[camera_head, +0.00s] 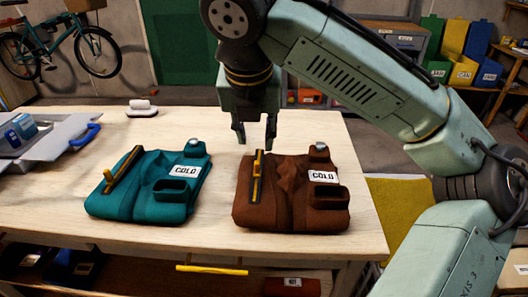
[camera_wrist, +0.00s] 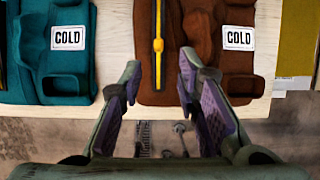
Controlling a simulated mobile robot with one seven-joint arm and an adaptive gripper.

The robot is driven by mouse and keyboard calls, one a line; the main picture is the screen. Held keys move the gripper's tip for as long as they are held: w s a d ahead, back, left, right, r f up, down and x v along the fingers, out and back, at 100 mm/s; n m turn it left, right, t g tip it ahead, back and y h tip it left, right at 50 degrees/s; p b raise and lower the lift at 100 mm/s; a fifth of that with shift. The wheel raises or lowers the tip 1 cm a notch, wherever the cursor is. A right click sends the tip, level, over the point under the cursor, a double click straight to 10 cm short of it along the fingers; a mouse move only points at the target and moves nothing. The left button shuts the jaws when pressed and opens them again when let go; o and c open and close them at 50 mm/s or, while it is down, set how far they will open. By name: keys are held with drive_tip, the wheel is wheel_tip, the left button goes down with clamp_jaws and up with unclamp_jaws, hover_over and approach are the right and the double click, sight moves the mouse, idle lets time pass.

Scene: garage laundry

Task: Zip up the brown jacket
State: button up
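The brown jacket (camera_head: 300,206) lies folded on the pale wooden table, with a white COLD label on its right side. Its upright strip, a dark and yellow zipper (camera_head: 257,178), stands out on the left part of the jacket. My gripper (camera_head: 254,140) hangs above the far edge of the jacket near the zipper's far end. In the wrist view, my gripper (camera_wrist: 160,72) has its fingers apart with nothing between them.
A teal folded jacket (camera_head: 150,203) with a COLD label lies to the left. A grey tray (camera_head: 62,145) is at the table's far left, and a small white item (camera_head: 142,107) lies behind. Bare tabletop (camera_head: 215,215) separates the jackets. A yellow handle (camera_head: 212,269) is below.

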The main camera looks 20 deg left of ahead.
sight(257, 162)
drive_tip(key=x, duration=1)
drive_tip(key=shift+a+p, duration=0.1)
drive_tip(key=shift+p, duration=0.25)
drive_tip(key=shift+c, duration=0.2)
clamp_jaws()
